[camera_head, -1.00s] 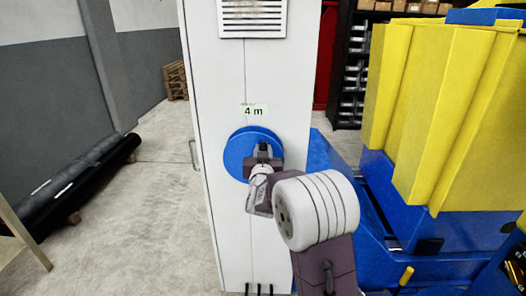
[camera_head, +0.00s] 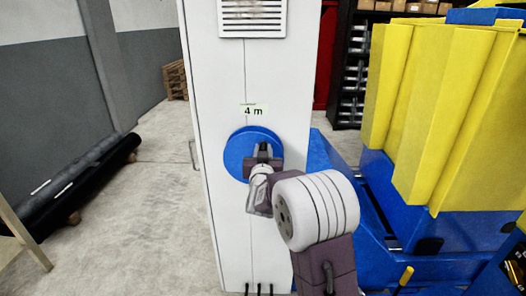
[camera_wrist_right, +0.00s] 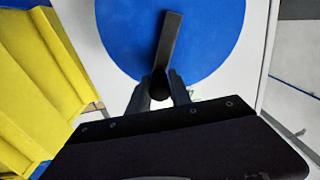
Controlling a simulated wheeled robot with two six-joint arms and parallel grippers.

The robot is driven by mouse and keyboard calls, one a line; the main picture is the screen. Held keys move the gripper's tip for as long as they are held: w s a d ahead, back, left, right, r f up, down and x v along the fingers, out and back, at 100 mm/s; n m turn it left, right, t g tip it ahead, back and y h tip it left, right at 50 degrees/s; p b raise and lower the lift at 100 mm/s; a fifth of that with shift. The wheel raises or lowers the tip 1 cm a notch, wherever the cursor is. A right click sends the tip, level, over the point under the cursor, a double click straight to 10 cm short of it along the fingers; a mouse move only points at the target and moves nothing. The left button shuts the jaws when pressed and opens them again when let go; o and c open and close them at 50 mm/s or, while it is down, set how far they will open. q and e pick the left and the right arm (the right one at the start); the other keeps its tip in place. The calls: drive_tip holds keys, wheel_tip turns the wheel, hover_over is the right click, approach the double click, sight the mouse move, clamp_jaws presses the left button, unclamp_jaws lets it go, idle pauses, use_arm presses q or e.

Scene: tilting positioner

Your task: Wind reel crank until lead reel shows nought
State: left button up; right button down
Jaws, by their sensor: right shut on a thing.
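The lead reel is a round blue disc (camera_head: 237,148) on the front of a white cabinet. A small label (camera_head: 254,111) above it reads "4 m". The reel crank shows in the right wrist view as a dark arm (camera_wrist_right: 168,40) running across the blue disc (camera_wrist_right: 115,35) to a dark knob. My right gripper (camera_head: 264,150) is at the disc's right part and hides some of it. In the right wrist view, its fingers (camera_wrist_right: 159,88) are shut on the crank's knob. My left gripper is in neither view.
The white cabinet (camera_head: 225,230) has a vent (camera_head: 252,16) at its top. A blue and yellow machine (camera_head: 440,110) stands close on the right. Black rolls (camera_head: 75,185) lie by the left wall. The floor (camera_head: 150,220) left of the cabinet is clear.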

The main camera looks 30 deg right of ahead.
idle(0.5)
drive_tip(key=shift+s+d+f+m+b, duration=0.3)
drive_tip(key=shift+d+f+m+b, duration=0.25)
drive_tip(key=shift+m+b, duration=1)
drive_tip(key=shift+s+d+f+m+b, duration=0.35)
drive_tip(key=shift+f+m+b, duration=0.4)
drive_tip(key=shift+b, duration=1.55)
drive_tip(key=shift+s+d+f+m+b, duration=0.25)
drive_tip(key=shift+d+f+m+b, duration=0.25)
drive_tip(key=shift+m+b, duration=1.1)
drive_tip(key=shift+n+b, duration=0.3)
drive_tip(key=c, duration=1.2)
unclamp_jaws()
drive_tip(key=shift+o, duration=0.2)
drive_tip(key=shift+r, duration=0.1)
